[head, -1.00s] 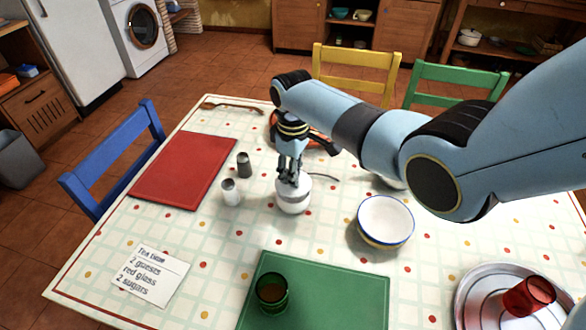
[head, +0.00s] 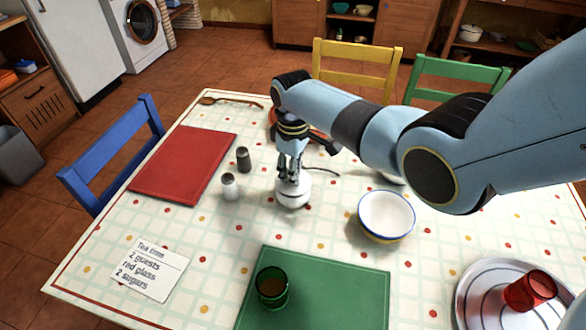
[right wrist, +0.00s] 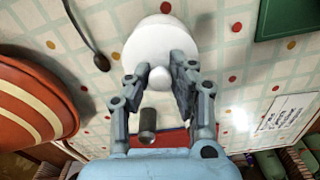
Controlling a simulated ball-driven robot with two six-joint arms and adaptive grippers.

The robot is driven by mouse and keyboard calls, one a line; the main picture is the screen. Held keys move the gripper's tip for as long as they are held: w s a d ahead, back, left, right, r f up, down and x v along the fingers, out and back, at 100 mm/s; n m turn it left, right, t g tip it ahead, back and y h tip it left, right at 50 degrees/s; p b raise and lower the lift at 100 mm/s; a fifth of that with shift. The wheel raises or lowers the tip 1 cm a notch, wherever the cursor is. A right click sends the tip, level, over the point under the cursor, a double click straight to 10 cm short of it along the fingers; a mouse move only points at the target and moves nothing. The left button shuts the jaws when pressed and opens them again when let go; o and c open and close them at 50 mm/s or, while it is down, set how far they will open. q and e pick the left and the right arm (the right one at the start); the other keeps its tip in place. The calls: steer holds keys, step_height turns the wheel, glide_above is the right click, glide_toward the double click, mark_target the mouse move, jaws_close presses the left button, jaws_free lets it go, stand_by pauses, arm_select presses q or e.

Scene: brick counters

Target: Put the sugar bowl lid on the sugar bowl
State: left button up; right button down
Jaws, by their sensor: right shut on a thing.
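The white sugar bowl (head: 292,204) stands on the checked tablecloth near the middle of the table. The white sugar bowl lid (head: 303,186) is at the bowl's top, under my right gripper (head: 289,178). In the right wrist view the round lid (right wrist: 160,35) fills the top middle and hides the bowl below it. My right gripper (right wrist: 162,76) is shut on the lid's round knob (right wrist: 159,79), one finger on each side. I cannot tell whether the lid sits fully flat on the rim. My left gripper is not in view.
Two shakers (head: 230,187) stand left of the sugar bowl. A white bowl with a blue rim (head: 386,240) is to its right. A green mat (head: 340,290) with a green glass (head: 271,287) lies in front. A tray (head: 480,302) holds a red glass (head: 531,291).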

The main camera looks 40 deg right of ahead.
steer(key=shift+f, duration=0.3)
stand_by(0.5)
steer(key=c, duration=1.1)
jaws_free()
step_height(320, 180, up, 12)
stand_by(0.4)
